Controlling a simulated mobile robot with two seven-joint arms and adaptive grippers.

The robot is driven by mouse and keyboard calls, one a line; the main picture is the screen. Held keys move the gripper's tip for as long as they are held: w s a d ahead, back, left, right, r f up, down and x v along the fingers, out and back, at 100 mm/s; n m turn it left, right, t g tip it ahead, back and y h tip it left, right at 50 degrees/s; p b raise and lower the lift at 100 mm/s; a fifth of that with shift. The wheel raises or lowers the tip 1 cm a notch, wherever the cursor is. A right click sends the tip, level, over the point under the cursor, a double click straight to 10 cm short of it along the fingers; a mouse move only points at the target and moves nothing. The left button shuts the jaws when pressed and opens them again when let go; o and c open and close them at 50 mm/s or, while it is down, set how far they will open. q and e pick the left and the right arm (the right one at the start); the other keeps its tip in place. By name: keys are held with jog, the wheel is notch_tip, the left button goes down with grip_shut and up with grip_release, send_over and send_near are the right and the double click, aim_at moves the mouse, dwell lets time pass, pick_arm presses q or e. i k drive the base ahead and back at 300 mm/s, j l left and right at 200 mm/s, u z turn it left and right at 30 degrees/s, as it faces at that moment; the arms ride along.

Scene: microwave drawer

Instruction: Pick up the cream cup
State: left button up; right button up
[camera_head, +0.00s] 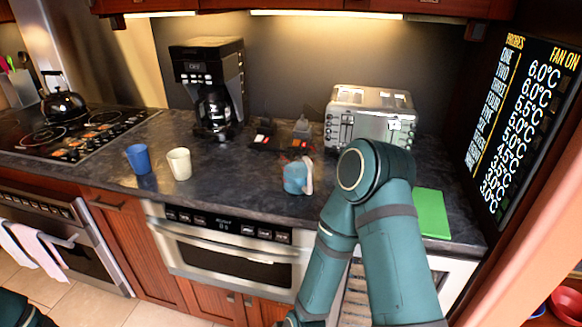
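Neither gripper is seen near the cup.
A coffee maker (210,88) stands behind the cup, and a toaster (371,113) stands farther right. A teal vessel with a pale handle (296,177) is near the front edge. A green board (431,213) lies at right. The stove with a kettle (64,105) is left. The microwave drawer (225,250) is closed.

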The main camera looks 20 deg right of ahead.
aim_at(181, 165)
jog(key=i+j+u, duration=0.2)
jog(key=u, duration=0.15)
jog(key=i+j+u, duration=0.15)
jog(key=i+u, duration=0.2)
